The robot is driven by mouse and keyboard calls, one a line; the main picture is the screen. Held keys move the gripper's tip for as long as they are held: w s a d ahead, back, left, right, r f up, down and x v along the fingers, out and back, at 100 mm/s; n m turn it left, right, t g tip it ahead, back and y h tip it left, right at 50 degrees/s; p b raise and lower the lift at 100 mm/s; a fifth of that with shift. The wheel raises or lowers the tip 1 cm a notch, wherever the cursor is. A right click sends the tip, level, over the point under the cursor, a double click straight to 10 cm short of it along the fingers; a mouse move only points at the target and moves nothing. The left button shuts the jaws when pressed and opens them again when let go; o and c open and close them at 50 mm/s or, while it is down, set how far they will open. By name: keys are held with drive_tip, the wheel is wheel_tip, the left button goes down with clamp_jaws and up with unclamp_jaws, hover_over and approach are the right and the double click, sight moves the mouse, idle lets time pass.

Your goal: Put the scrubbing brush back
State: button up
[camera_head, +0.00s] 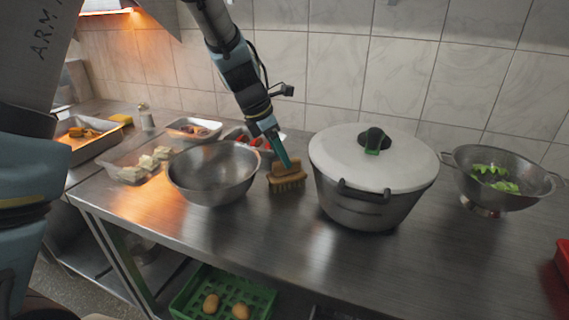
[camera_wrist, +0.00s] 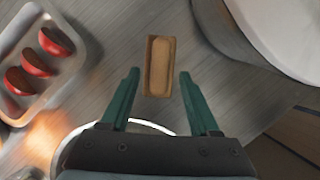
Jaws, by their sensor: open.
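The scrubbing brush (camera_head: 286,177) has a wooden body and bristles. In the head view it rests on the steel counter between the steel bowl and the large lidded pot. In the wrist view the brush (camera_wrist: 159,66) shows from above as a small wooden block just beyond my fingertips. My gripper (camera_wrist: 158,76) is open, with one green finger on each side of the near end of the brush. Whether a finger touches it cannot be told. In the head view my gripper (camera_head: 280,153) is directly above and behind the brush, and one finger hides the other.
A steel bowl (camera_head: 213,172) stands close on the left, and a white-lidded pot (camera_head: 360,205) close on the right. A tray of red pieces (camera_wrist: 42,62) lies nearby. A colander (camera_head: 500,190) stands far right. The front counter is clear. A green crate (camera_head: 222,294) sits below.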

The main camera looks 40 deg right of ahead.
drive_tip(key=v, duration=0.8)
drive_tip(key=shift+r+b, duration=0.2)
drive_tip(key=shift+b, duration=0.25)
drive_tip(key=shift+a, duration=0.15)
drive_tip(key=w+a+f+m+t+y, duration=0.1)
drive_tip(key=a+m, duration=0.4)
drive_tip(key=a, duration=1)
drive_tip(key=w+a+f+m+t+y, duration=0.1)
drive_tip(key=a+m, duration=0.5)
drive_tip(key=a, duration=1)
wheel_tip(320, 180, down, 3)
drive_tip(key=shift+w+r+y, duration=0.1)
drive_tip(key=shift+w+y, duration=0.4)
drive_tip(key=shift+w, duration=0.55)
drive_tip(key=shift+o, duration=0.4)
drive_tip(key=s+a+m, duration=0.2)
drive_tip(key=a+m, duration=0.1)
drive_tip(key=a, duration=0.1)
drive_tip(key=s+a+f+m+y, duration=0.1)
drive_tip(key=s+a+m, duration=0.1)
drive_tip(key=a, duration=0.3)
drive_tip(key=shift+s+a+f+m+t, duration=0.3)
drive_tip(key=shift+f+m, duration=0.05)
drive_tip(key=shift+m, duration=0.05)
